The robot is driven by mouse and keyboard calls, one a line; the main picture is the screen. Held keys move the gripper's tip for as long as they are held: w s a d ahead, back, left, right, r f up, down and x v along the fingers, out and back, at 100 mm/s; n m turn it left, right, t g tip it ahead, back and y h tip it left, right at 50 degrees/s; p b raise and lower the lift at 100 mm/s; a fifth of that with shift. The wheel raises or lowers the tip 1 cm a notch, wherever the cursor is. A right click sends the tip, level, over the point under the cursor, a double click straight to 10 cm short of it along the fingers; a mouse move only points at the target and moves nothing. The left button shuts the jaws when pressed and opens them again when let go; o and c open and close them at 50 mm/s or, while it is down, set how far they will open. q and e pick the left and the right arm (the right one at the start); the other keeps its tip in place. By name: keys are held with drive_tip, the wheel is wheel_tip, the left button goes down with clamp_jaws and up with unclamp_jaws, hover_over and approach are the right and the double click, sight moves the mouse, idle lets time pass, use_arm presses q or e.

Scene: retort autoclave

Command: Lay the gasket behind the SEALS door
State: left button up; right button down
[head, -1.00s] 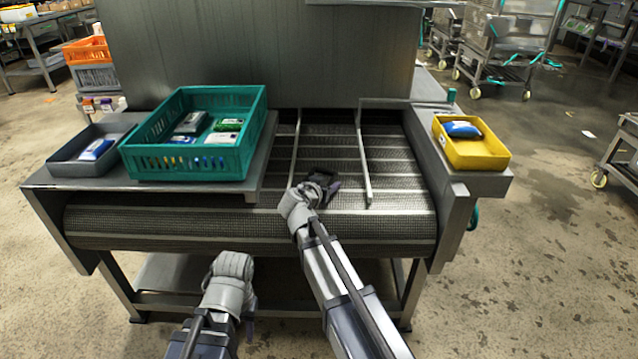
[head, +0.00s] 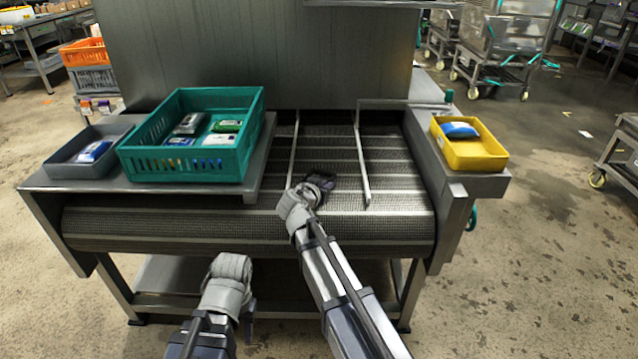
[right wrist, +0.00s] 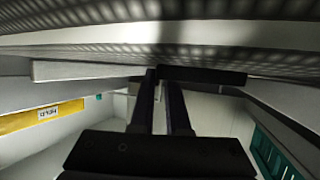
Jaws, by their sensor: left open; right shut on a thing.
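My right gripper (head: 320,184) is over the mesh conveyor belt (head: 390,185), between the two guide rails. In the right wrist view its two dark fingers (right wrist: 165,78) are close together on a thin dark strip (right wrist: 205,77), just by the mesh surface. I cannot tell for sure that this strip is the gasket. My left gripper (head: 249,303) is low in front of the belt's front edge, mostly hidden by its own wrist; it holds nothing that I can see. No door marked SEALS is readable in either view.
A teal crate (head: 190,170) with several packs and a grey tray (head: 65,171) stand left of the belt. A yellow tray (head: 470,158) with a blue pack stands right. A tall steel panel (head: 250,55) rises behind.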

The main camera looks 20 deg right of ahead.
drive_tip(key=shift+r, duration=0.1)
wheel_tip(320, 180, up, 10)
drive_tip(key=p, duration=1)
